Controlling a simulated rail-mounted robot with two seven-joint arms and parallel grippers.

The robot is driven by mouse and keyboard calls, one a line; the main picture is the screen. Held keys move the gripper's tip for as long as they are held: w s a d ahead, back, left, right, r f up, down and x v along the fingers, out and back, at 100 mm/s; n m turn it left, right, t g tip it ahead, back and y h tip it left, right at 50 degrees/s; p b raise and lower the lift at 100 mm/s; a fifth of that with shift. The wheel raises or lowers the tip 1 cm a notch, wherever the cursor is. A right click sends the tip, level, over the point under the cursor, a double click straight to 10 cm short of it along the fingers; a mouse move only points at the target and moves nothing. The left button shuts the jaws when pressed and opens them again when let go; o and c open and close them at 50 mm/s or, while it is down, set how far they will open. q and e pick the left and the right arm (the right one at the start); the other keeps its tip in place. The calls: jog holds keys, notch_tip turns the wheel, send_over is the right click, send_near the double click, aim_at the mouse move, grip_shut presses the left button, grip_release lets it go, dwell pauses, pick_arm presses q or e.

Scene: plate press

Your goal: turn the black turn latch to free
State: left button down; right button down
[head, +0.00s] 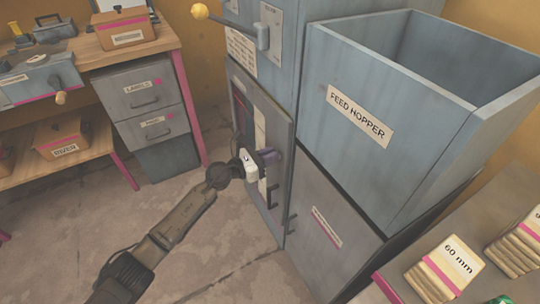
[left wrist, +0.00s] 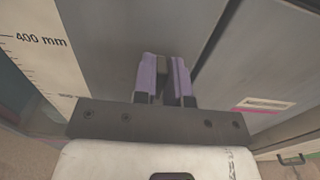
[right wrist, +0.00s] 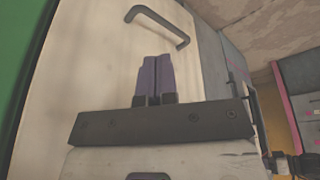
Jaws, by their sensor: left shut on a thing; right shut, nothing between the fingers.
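My left gripper (head: 270,156) is at the front of the grey press cabinet door (head: 278,125), beside the door's right edge. In the left wrist view its two purple fingers (left wrist: 166,68) are shut on a small dark upright piece (left wrist: 162,78), which looks like the black turn latch. Most of the latch is hidden by the fingers, and its exact angle is hard to tell. My right gripper (right wrist: 157,78) is shut and empty in front of a pale panel with a dark bar handle (right wrist: 163,24). It is outside the head view.
The feed hopper (head: 357,115) stands right of the door, above a grey lower panel (head: 330,235). A yellow-knobbed lever (head: 200,11) sticks out above. A shelf with bagged 60 mm stacks (head: 447,268) is at the lower right. Grey drawers (head: 150,97) stand left. Floor between is clear.

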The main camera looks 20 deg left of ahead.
pick_arm(q)
jog(key=n+p, duration=0.3)
jog(key=shift+w+a+r+n+p, duration=0.1)
jog(key=shift+r+n+p, duration=0.15)
jog(key=shift+n+p, duration=0.15)
jog(key=shift+w+a+f+n+p, duration=0.1)
jog(key=shift+f+n+p, duration=0.15)
jog(key=shift+n+p, duration=1.7)
jog(key=shift+w+a+f+n+p, duration=0.15)
jog(key=shift+n+p, duration=0.95)
jog(key=shift+n, duration=1.6)
jog(key=shift+a+f+n+p, duration=0.1)
jog(key=shift+f+n+p, duration=0.2)
jog(key=shift+n+p, duration=1.65)
jog(key=shift+n+b, duration=0.35)
jog(key=shift+n, duration=0.25)
jog(key=c, duration=1.2)
grip_release()
jog(key=shift+o, duration=0.2)
